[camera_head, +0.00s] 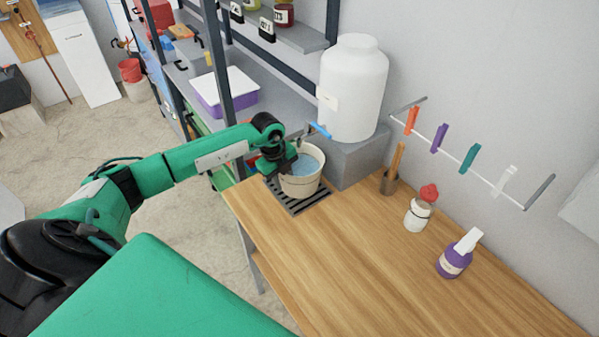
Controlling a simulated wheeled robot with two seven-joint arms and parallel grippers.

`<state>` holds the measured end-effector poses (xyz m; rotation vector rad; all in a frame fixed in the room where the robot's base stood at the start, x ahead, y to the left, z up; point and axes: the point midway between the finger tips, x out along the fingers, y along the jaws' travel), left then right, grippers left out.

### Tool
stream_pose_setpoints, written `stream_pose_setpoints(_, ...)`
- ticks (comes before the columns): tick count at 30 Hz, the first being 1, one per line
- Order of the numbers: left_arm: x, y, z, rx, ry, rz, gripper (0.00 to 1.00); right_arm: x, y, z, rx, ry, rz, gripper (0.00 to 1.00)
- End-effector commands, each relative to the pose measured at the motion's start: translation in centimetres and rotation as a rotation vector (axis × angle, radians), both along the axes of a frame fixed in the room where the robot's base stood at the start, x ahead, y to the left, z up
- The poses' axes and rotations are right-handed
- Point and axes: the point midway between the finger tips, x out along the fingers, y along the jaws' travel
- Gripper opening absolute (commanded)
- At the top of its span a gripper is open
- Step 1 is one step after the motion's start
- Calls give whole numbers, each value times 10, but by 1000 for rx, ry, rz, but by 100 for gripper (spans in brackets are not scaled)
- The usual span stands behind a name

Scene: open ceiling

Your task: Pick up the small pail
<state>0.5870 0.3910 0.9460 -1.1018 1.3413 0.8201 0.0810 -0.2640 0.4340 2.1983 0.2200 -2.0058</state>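The small pail (299,182) is cream-coloured and holds blue liquid. It stands upright on a dark slatted grate (311,201) at the left end of the wooden table. My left gripper (288,164) is at the left side of the pail's rim, close to or touching it. Its fingertips are small and dark against the rim, so I cannot tell whether they are closed on it. My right gripper is out of view.
A white tank (352,88) with a blue tap (320,131) stands on a grey block just behind the pail. A brush holder (389,182), a red-topped bottle (418,215) and a purple bottle (455,257) stand to the right. The table's (335,270) front middle is clear.

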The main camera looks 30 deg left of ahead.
Motion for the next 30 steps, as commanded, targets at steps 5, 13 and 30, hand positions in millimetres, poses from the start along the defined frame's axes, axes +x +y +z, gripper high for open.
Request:
stream_pose_setpoints(5,0,0,0,0,0,0,25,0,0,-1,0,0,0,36)
stream_pose_setpoints(13,0,0,0,0,-1,0,0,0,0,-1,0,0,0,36)
stream_pose_setpoints(30,1,0,1,0,-3,0,0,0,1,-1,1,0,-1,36)
